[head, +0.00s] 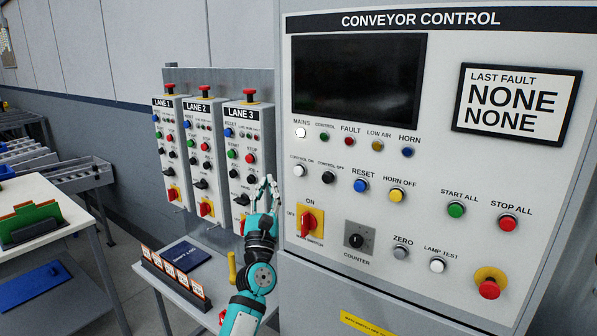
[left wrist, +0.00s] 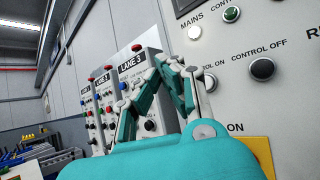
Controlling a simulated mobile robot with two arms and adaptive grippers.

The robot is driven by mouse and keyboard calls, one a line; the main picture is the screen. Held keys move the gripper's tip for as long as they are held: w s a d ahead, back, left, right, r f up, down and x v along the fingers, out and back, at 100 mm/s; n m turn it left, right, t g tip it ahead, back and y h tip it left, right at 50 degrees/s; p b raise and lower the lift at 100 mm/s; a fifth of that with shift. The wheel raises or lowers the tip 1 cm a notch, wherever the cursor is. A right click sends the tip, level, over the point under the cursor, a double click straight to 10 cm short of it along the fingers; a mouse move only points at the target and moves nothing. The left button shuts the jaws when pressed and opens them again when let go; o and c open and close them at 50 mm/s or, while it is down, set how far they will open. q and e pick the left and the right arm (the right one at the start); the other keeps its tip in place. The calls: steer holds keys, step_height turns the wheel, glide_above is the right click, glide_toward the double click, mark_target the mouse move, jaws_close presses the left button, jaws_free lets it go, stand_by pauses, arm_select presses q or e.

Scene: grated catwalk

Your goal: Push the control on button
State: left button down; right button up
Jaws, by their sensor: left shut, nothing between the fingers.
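The white control on button (head: 299,170) sits on the left side of the conveyor control panel (head: 440,180), below the lit white mains lamp (head: 300,132). The black control off button (head: 327,178) is just to its right. My left gripper (head: 268,183) is shut and empty, its fingertips pointing up, left of and a little below the control on button in the head view. In the left wrist view the shut fingers (left wrist: 168,64) partly cover the control on button (left wrist: 210,82). I cannot tell whether they touch the panel. My right gripper is not in view.
Lane 1, lane 2 and lane 3 boxes (head: 243,150) with red mushroom buttons stand left of the panel. The yellow mains switch (head: 311,222) lies below the control on button. A small table (head: 180,285) with cards stands below my left arm.

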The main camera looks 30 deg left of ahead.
mark_target(298, 171)
arm_select(q)
steer(key=shift+w, duration=0.1)
steer(key=w+b, duration=0.4)
steer(key=w, duration=0.4)
steer(key=shift+w+d, duration=0.4)
stand_by(1.0)
steer(key=shift+w+b, duration=0.4)
steer(key=shift+b, duration=0.45)
